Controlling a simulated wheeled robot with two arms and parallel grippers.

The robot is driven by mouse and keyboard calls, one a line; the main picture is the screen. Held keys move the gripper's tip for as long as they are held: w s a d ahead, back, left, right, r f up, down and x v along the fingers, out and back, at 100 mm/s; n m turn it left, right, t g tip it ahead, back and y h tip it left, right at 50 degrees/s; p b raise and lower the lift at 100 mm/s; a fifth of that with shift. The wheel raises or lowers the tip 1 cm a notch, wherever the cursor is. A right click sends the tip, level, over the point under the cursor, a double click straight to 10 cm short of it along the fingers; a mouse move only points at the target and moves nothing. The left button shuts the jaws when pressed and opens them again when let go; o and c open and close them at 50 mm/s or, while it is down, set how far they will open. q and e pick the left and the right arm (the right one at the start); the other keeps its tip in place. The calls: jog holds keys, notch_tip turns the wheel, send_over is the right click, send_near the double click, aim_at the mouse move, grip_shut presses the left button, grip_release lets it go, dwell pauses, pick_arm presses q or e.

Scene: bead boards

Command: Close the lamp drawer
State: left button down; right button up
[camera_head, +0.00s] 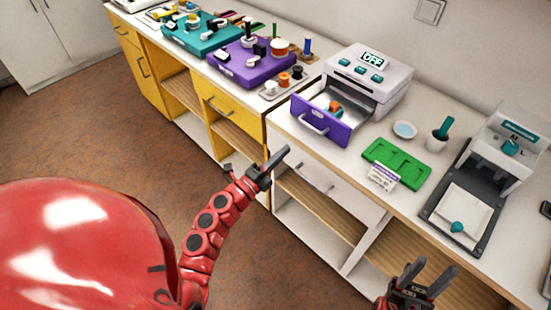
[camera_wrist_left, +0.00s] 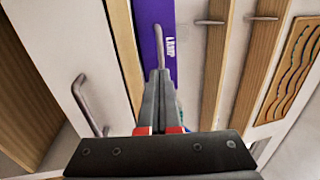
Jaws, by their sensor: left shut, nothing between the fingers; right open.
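The lamp drawer (camera_head: 340,133) has a purple front with a pale handle (camera_head: 314,124). It is pulled out of a white unit with an "OFF" display (camera_head: 373,60), and a small orange and teal item (camera_head: 333,107) lies inside. In the left wrist view, the purple front (camera_wrist_left: 170,35) shows the word LAMP and the handle (camera_wrist_left: 159,45) just beyond my fingertips. My left gripper (camera_head: 286,152) is shut and empty, in front of the drawer and apart from it in the head view; it also shows in the left wrist view (camera_wrist_left: 158,75). My right gripper (camera_head: 432,268) is open and empty at the lower right.
On the counter right of the drawer are a green tray (camera_head: 397,163), a white card (camera_head: 383,177), a small dish (camera_head: 404,130), a cup (camera_head: 437,139) and a press-like machine (camera_head: 480,190). Teal (camera_head: 200,36) and purple (camera_head: 250,66) boxes stand to the left.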

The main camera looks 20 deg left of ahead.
pick_arm(q)
jog(key=p, duration=0.1)
send_near(317, 122)
jog(key=w, duration=0.1)
jog(key=r, duration=0.1)
jog(key=w, duration=0.1)
jog(key=shift+w+d+r, duration=0.15)
jog(key=shift+w+d, duration=0.25)
jog(key=shift+w, duration=0.05)
jog(key=x, duration=0.2)
jog(key=b+x, duration=0.1)
jog(key=shift+w+d+f, duration=0.15)
jog(key=shift+w+f, duration=0.1)
jog(key=shift+f, duration=0.1)
jog(key=shift+w, duration=0.3)
jog(key=shift+r, duration=0.1)
jog(key=shift+s, duration=0.1)
